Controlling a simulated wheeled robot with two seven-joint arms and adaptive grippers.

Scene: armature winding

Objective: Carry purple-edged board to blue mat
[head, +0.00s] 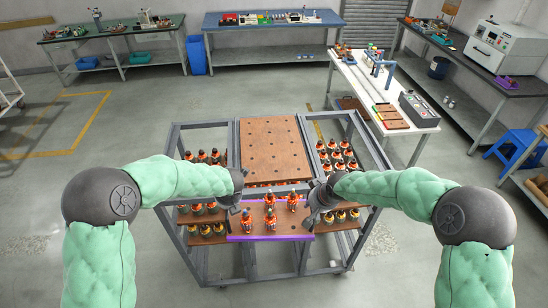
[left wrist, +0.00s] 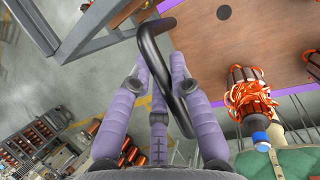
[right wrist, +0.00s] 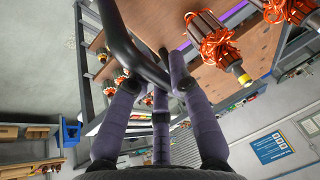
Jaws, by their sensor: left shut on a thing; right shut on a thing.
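The purple-edged board (head: 301,224) is brown and carries several upright armatures with orange windings (head: 270,219). It is at the front middle of the cart in the head view. My left gripper (head: 238,204) is shut on the dark curved handle (left wrist: 150,48) at the board's left end. My right gripper (head: 319,205) is shut on the dark handle (right wrist: 122,35) at its right end. Whether the board touches the cart below is unclear. A blue surface (head: 327,20) covers the bench at the back; whether it is the mat is unclear.
The grey-framed cart (head: 236,145) holds another brown board (head: 273,140) with holes and racks of armatures at both sides. A white table (head: 405,140) stands at right, a green-topped bench (head: 75,37) at back left. Open floor lies left of the cart.

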